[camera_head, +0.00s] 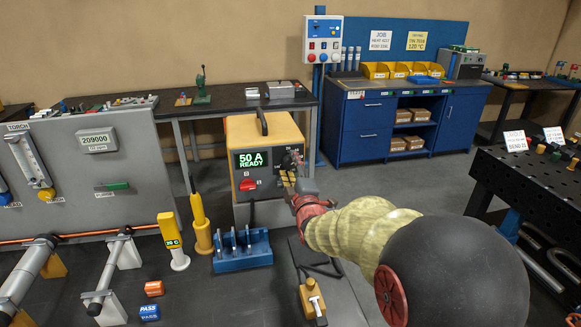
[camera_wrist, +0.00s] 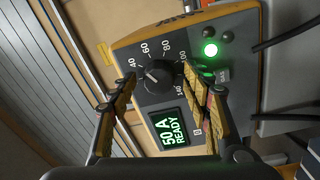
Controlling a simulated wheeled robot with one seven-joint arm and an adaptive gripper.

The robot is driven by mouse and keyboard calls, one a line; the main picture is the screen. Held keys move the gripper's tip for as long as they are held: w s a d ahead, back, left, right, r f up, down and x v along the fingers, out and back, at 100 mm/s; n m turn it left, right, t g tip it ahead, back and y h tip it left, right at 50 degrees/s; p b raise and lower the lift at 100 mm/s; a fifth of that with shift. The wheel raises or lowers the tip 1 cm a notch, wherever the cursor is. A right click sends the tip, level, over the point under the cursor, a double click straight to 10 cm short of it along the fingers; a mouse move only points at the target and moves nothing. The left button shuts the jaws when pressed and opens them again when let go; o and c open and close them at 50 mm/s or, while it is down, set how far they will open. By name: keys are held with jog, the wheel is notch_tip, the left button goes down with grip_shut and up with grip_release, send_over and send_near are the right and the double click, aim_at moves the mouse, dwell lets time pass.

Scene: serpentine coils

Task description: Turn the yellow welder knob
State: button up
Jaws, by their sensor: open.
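The yellow welder (camera_head: 265,130) stands on a grey stand, its dark front panel reading "50 A READY". In the wrist view, its round black knob (camera_wrist: 160,76) has a white pointer near the 40 mark of a dial numbered upward from there. My gripper (camera_wrist: 161,82) is open, with one finger on each side of the knob; I cannot tell whether either touches it. The lit display (camera_wrist: 172,131) also shows in the wrist view.
A green lamp (camera_wrist: 210,49) glows beside the dial, and dark cables run along the right edge of the wrist view. A red switch (camera_head: 247,184) is under the display. A blue rack (camera_head: 243,255) and a yellow torch (camera_head: 201,222) stand on the floor in front.

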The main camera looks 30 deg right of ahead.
jog(key=v, duration=1.1)
jog(key=shift+s, duration=0.2)
jog(key=shift+a, duration=0.1)
